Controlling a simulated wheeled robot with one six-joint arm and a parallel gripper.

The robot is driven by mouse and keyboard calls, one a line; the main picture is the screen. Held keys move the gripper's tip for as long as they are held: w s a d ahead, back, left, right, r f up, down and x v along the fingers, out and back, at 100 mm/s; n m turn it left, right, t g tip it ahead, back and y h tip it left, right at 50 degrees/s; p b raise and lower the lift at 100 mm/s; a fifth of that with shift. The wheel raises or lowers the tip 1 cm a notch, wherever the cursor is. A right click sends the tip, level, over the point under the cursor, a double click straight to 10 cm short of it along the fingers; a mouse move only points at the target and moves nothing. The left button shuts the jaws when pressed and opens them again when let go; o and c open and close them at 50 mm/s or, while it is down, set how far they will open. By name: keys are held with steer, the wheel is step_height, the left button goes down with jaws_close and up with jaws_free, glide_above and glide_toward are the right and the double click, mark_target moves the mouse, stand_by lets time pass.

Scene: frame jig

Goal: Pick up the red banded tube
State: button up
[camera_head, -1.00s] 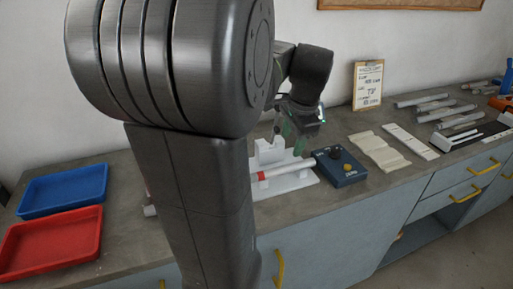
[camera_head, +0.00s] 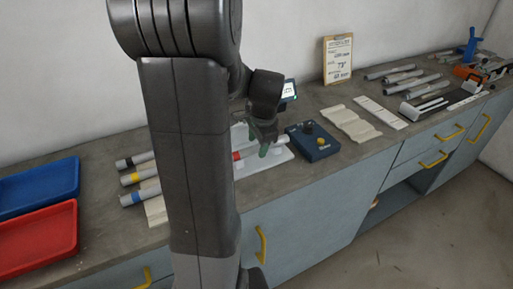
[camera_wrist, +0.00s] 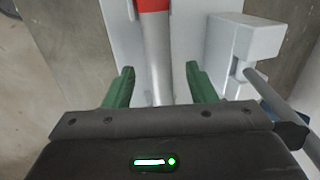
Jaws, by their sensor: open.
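The red banded tube (camera_head: 259,149) is a grey tube with a red band near one end. It lies on a white jig plate (camera_head: 245,169) on the bench. In the wrist view the tube (camera_wrist: 157,55) runs between the two green fingers of my gripper (camera_wrist: 160,85), with its red band at the top of the picture. My gripper (camera_head: 264,143) is open over the tube, one finger on each side, and I see no contact. My arm hides part of the tube in the head view.
A dark blue control box (camera_head: 312,141) stands right of the jig. A grey-white block (camera_wrist: 241,45) rises beside the right finger. Several banded tubes lie left of my arm, including a yellow-banded one (camera_head: 131,179). Blue (camera_head: 40,188) and red (camera_head: 38,240) trays stand far left.

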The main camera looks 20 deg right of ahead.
steer(key=shift+w+f, duration=0.15)
steer(key=shift+f, duration=0.5)
jaws_close()
